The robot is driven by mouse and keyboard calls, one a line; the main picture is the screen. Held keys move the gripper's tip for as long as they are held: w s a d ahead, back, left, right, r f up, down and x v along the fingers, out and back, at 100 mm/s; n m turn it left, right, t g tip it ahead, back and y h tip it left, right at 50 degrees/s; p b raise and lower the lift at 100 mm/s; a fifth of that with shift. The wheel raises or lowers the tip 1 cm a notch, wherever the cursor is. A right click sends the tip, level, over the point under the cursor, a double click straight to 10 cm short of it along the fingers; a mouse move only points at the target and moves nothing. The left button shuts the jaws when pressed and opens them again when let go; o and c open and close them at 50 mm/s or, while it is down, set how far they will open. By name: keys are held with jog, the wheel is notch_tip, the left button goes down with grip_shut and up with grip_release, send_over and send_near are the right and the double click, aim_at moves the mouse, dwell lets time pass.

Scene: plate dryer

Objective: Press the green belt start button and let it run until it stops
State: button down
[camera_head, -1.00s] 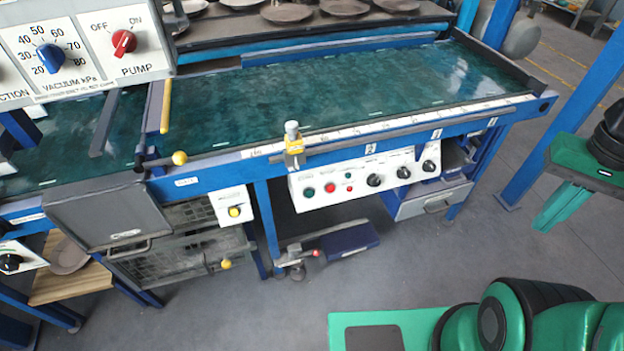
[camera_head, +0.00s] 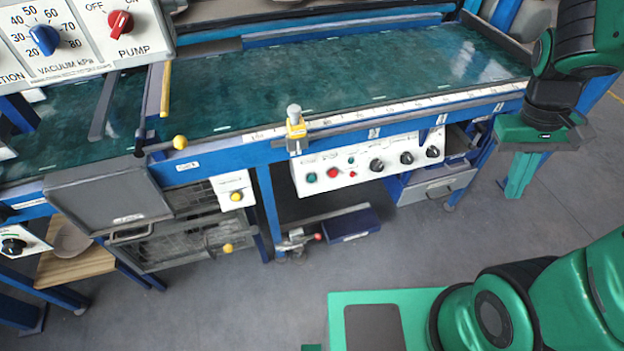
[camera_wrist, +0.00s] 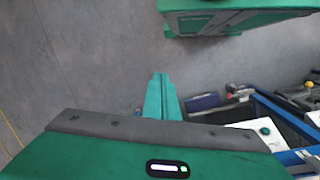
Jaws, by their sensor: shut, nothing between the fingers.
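The white control panel (camera_head: 385,167) hangs on the front of the blue belt frame. A green button (camera_head: 311,178) sits at its left end, beside a red button (camera_head: 333,173). A smaller green round part (camera_head: 351,160) and a small red one are just right of them. In the wrist view part of the white panel (camera_wrist: 240,126) shows at lower right, with a green round part (camera_wrist: 265,131). My gripper (camera_head: 515,194) is right of the panel in the head view, its teal fingers pointing down. The fingers (camera_wrist: 158,76) look shut and empty, apart from the panel.
The teal belt (camera_head: 330,85) spans the table above the panel. A white box with a yellow button (camera_head: 236,196) is left of the panel. A grey drawer (camera_head: 437,187) is below right.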

aim_at(311, 178)
jog(key=w+a+f+n+t+h, duration=0.4)
jog(key=w+a+f+n+h, duration=0.5)
jog(key=w+a+f+n, duration=0.5)
jog(key=a+f+n+t+y, duration=0.2)
jog(key=a+f+n+t, duration=0.2)
jog(key=a+n, duration=0.3)
jog(key=w+a+f+n+t+y, duration=0.1)
jog(key=a+f+n+t, duration=0.3)
jog(key=a+n+t, duration=0.2)
jog(key=a+f+n+t+y, duration=0.2)
jog(key=a+f+n+t, duration=0.2)
jog(key=a+n+t, duration=0.2)
jog(key=a+n, duration=0.2)
jog(key=a, duration=0.1)
jog(key=shift+w+a+n+y, duration=0.2)
jog(key=shift+a+n+y, duration=0.1)
jog(key=shift+a+n, duration=0.1)
jog(key=shift+w+a+f, duration=0.3)
jog(key=shift+w+f, duration=0.45)
jog(key=shift+w, duration=0.5)
jog(key=shift+w+a+f, duration=0.35)
jog(key=shift+w+f, duration=0.35)
jog(key=shift+w, duration=0.5)
jog(key=shift+w+a+f, duration=0.3)
jog(key=shift+w+f, duration=0.45)
jog(key=shift+w, duration=0.5)
jog(key=shift+w, duration=0.1)
jog(key=shift+w+a+f, duration=0.1)
jog(key=shift+w+f, duration=0.05)
jog(key=shift+w, duration=0.05)
